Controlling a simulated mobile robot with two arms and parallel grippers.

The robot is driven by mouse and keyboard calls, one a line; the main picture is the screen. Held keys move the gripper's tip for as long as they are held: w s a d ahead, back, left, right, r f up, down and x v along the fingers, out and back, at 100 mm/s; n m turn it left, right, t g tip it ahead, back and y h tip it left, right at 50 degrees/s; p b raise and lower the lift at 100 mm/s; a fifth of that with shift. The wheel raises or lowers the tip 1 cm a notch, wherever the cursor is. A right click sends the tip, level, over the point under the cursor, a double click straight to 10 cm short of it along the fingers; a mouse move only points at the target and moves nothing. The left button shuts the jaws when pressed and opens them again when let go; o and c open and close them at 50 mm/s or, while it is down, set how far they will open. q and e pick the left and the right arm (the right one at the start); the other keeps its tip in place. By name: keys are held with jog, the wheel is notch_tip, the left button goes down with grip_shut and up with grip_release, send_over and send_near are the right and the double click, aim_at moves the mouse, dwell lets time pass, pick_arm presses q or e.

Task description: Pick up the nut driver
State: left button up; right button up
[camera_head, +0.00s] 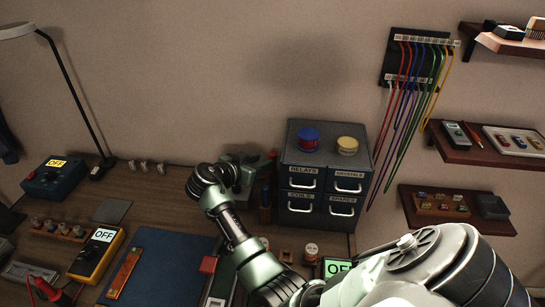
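I cannot pick out the nut driver with certainty; my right arm covers part of the bench. My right arm comes in from the lower right and reaches up and left over the bench. The fingers are not clear, and I see nothing plainly held. My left gripper is out of view.
A blue mat (165,262) lies on the wooden bench, with an orange strip (124,272) at its left. A yellow meter (95,256), a teal OFF box (57,178) and a lamp (78,100) stand left. Wires hang on a rack (415,62); shelves (475,150) are right.

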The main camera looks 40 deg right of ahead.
aim_at(270, 157)
jog(key=x, duration=0.5)
jog(key=shift+w+d+f+b, duration=0.1)
jog(key=shift+d+f+b, duration=0.05)
jog(key=shift+d+b, duration=0.25)
jog(key=shift+a, duration=0.15)
grip_shut()
